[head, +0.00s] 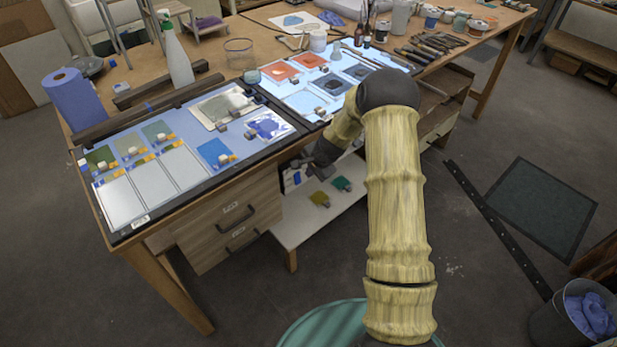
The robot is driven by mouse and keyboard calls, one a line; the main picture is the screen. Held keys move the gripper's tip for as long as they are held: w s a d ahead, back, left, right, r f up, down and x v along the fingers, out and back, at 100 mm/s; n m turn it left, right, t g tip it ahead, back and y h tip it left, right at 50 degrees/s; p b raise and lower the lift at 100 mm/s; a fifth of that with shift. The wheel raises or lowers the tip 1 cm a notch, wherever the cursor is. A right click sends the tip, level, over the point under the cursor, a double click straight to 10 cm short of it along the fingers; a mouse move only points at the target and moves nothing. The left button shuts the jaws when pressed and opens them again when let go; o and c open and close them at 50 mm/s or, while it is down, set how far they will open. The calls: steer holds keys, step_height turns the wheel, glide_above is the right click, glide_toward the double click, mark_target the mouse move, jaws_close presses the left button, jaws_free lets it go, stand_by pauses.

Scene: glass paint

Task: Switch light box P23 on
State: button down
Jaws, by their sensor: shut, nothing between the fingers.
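A long light box (142,150) with a dark frame lies on the left part of the bench. A small white label (140,222) sits at its front left corner; it seems to read P23, but is too small to be sure. Its face is dull blue-grey, dimmer than the brightly glowing light box (300,101) to its right. I cannot make out a switch. My gripper (298,164) is shut and empty, just off the front edge near where the two boxes meet. My arm hides part of the right box's front.
Glass pieces and small blocks lie on both boxes. A spray bottle (175,52) and blue paper roll (74,98) stand behind the left box. Wooden drawers (229,218) and a low white shelf (300,217) are below. Floor to the right holds a dark mat (541,208).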

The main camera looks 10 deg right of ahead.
step_height(320, 180, up, 6)
steer(key=shift+s+d+r+b, duration=0.15)
steer(key=shift+s+r+b, duration=0.1)
steer(key=shift+s+b, duration=0.1)
stand_by(0.4)
steer(key=s+r+n, duration=0.4)
steer(key=s, duration=0.6)
steer(key=s+a+r+n+g+h, duration=0.1)
steer(key=s+r+n, duration=0.3)
steer(key=s, duration=0.5)
steer(key=s+a+r+n+g+h, duration=0.1)
steer(key=s+r+n, duration=0.3)
steer(key=s, duration=0.6)
steer(key=shift+s, duration=0.35)
steer(key=c, duration=2.2)
jaws_free()
